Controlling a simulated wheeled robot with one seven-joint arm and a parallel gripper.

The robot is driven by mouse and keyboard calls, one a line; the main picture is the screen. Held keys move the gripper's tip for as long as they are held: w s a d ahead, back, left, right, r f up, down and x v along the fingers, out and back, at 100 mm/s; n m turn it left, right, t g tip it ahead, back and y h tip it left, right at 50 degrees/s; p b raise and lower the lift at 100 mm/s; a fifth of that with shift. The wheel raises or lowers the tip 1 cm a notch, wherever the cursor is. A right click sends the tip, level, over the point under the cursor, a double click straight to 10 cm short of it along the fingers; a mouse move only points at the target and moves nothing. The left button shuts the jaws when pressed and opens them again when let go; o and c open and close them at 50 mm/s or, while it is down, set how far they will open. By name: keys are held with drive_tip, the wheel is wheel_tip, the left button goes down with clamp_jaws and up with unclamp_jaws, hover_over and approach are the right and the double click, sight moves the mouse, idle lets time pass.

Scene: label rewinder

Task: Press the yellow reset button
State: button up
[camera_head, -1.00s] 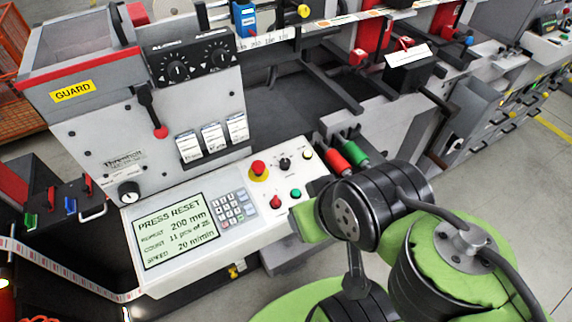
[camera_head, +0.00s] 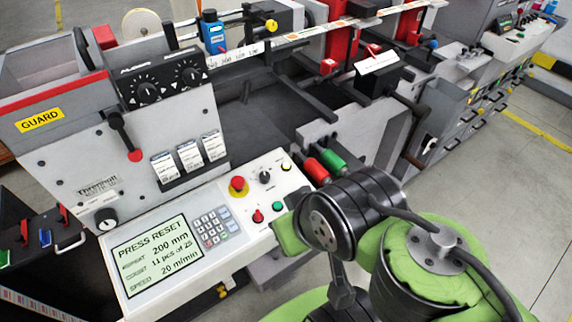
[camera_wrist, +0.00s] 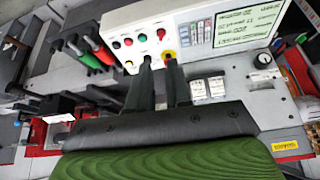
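The yellow button (camera_head: 287,167) is small and pale, at the upper right corner of the white control panel (camera_head: 200,262). In the wrist view, a small pale button (camera_wrist: 128,64) near the panel edge appears to be the same one. My gripper (camera_wrist: 159,64) has its two dark fingers apart with nothing visible between them. Its fingers point at the panel, over the black selector and the red emergency stop (camera_wrist: 168,54), beside the pale button. Contact cannot be told. In the head view my arm hides the fingers. The display (camera_head: 157,257) reads "PRESS RESET".
Near the yellow button are a black selector (camera_head: 265,177), a green button (camera_head: 278,206), a red button (camera_head: 258,215) and the emergency stop (camera_head: 238,185). Red (camera_head: 317,171) and green (camera_head: 331,159) handles stand just beyond the panel's right edge. A keypad (camera_head: 211,227) lies left.

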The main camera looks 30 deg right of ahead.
clamp_jaws()
idle(1.3)
